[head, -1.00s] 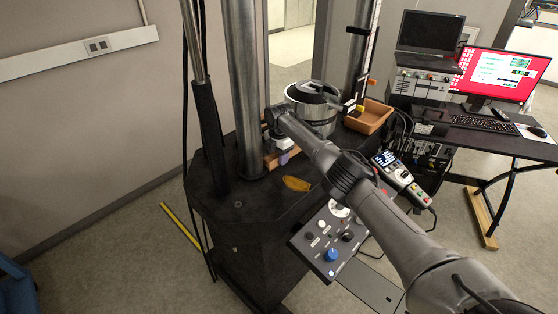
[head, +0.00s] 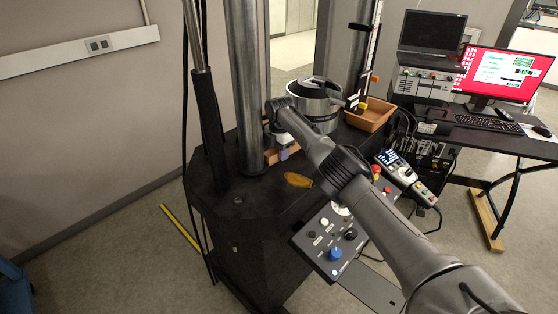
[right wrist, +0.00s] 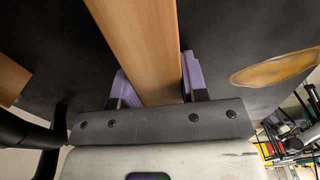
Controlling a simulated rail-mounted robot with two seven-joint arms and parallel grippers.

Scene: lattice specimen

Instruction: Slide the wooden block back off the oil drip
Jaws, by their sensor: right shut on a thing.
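The wooden block (head: 272,158) is a long light-brown bar on the black machine base, partly hidden by my right wrist in the head view. My right gripper (head: 283,154) has purple finger pads and is shut on the block. In the right wrist view, the block (right wrist: 140,45) runs between the two pads of the gripper (right wrist: 150,88). The oil drip (head: 297,180) is an amber patch on the black surface, clear of the visible block. It also shows in the right wrist view (right wrist: 275,66), to the right of the gripper. My left gripper is out of view.
A thick steel column (head: 245,90) stands close left of the gripper. A silver round vessel (head: 316,105) is behind it, with an orange-brown tray (head: 371,114) to its right. A control panel (head: 332,238) sits at the front. Another wooden piece (right wrist: 10,78) shows in the wrist view.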

